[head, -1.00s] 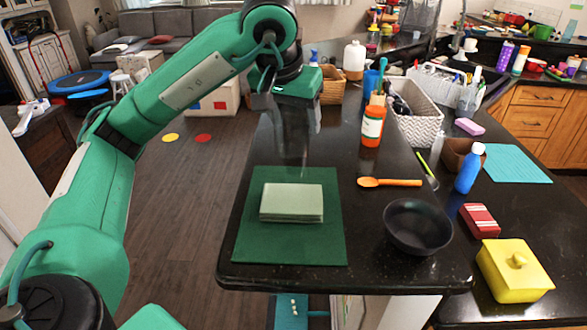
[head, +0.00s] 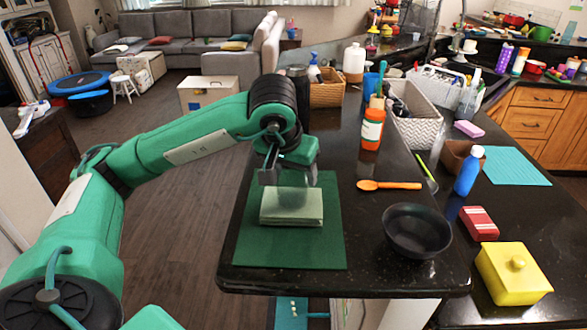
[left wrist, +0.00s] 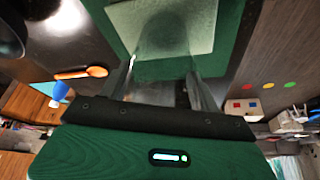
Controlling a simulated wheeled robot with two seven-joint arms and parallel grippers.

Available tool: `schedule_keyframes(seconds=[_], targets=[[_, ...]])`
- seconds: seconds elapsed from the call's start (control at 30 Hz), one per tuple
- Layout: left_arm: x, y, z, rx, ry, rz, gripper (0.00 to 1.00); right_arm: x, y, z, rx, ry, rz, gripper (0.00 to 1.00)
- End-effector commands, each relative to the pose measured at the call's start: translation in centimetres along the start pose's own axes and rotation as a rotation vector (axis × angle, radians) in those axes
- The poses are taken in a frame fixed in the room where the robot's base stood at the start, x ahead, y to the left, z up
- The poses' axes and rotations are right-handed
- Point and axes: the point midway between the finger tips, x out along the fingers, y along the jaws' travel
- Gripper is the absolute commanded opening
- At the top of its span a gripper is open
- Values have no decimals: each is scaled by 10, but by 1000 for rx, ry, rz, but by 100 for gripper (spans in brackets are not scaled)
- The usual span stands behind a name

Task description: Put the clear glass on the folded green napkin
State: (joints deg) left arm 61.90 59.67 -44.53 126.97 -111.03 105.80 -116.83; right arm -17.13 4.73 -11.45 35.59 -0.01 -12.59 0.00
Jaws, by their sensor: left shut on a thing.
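The folded pale green napkin (head: 291,212) lies on a dark green mat (head: 325,246) on the black counter. My left gripper (head: 289,178) is over the napkin's back part, pointing down, shut on the clear glass (head: 292,194). The glass is faint and looks upright; its lower part overlaps the napkin in the head view. I cannot tell whether its base touches the napkin. In the left wrist view the glass (left wrist: 165,42) shows between the fingers, with the napkin (left wrist: 118,22) behind it. My right gripper is not in view.
A dark bowl (head: 417,231) and an orange spoon (head: 389,185) lie right of the mat. A yellow lidded box (head: 513,274), a red box (head: 479,223) and a blue bottle (head: 468,172) are farther right.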

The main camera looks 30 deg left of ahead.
Motion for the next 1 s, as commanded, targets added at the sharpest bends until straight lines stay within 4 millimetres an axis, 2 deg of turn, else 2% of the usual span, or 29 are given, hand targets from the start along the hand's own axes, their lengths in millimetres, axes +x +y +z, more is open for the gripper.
schedule_keyframes(seconds=[0.37, 0.4, 0.47, 0.5, 0.83, 0.93, 1.0], targets=[[4, 0, 2, 0, 1, 1, 35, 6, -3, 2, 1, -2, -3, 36], [3, 0, 1, 0, 0, 0, 71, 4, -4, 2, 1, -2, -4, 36], [3, 0, 1, 0, 0, 0, 83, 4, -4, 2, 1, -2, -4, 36], [3, 0, 1, 0, 0, 0, 85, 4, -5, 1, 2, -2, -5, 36], [0, 0, 0, 0, 0, 0, 85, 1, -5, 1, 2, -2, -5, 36], [-6, 1, -1, 0, 3, 2, 85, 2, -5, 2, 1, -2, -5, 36], [-17, 1, -1, 0, 5, 2, 85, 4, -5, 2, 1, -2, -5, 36]])
